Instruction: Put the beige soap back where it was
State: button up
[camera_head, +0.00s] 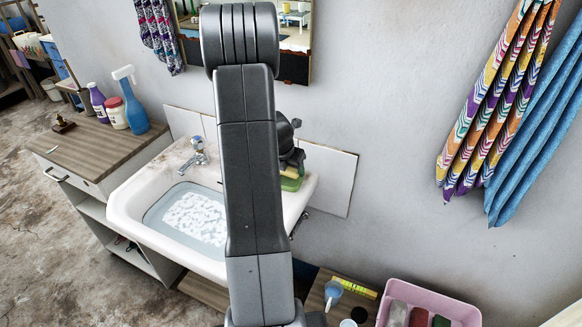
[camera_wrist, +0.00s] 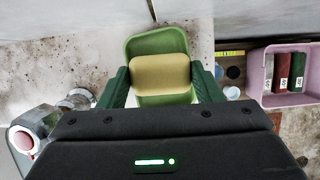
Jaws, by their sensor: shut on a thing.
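The beige soap (camera_wrist: 160,76) is a rounded block between the two green fingers of my gripper (camera_wrist: 160,80) in the wrist view. The fingers touch both its ends and are shut on it. The green soap dish (camera_wrist: 156,42) lies directly below the soap, its rim showing around it. In the head view, the dish (camera_head: 291,184) sits on the right back corner of the white sink (camera_head: 128,208), with my gripper (camera_head: 293,165) just over it. My arm hides part of the sink there. I cannot tell whether the soap touches the dish floor.
The tap (camera_head: 198,152) stands at the sink's back, left of my arm. Bottles, including a blue spray bottle (camera_head: 133,105), stand on the wooden counter (camera_head: 92,150). A pink bin (camera_head: 440,305) is low at right. Towels (camera_head: 500,100) hang on the wall.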

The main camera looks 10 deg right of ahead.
jog(key=shift+f, duration=0.25)
jog(key=o, duration=1.1)
jog(key=shift+r, duration=0.1)
jog(key=shift+r, duration=0.35)
jog(key=p+v, duration=0.1)
jog(key=v, duration=1.1)
jog(key=shift+f, duration=0.1)
jog(key=shift+f, duration=0.15)
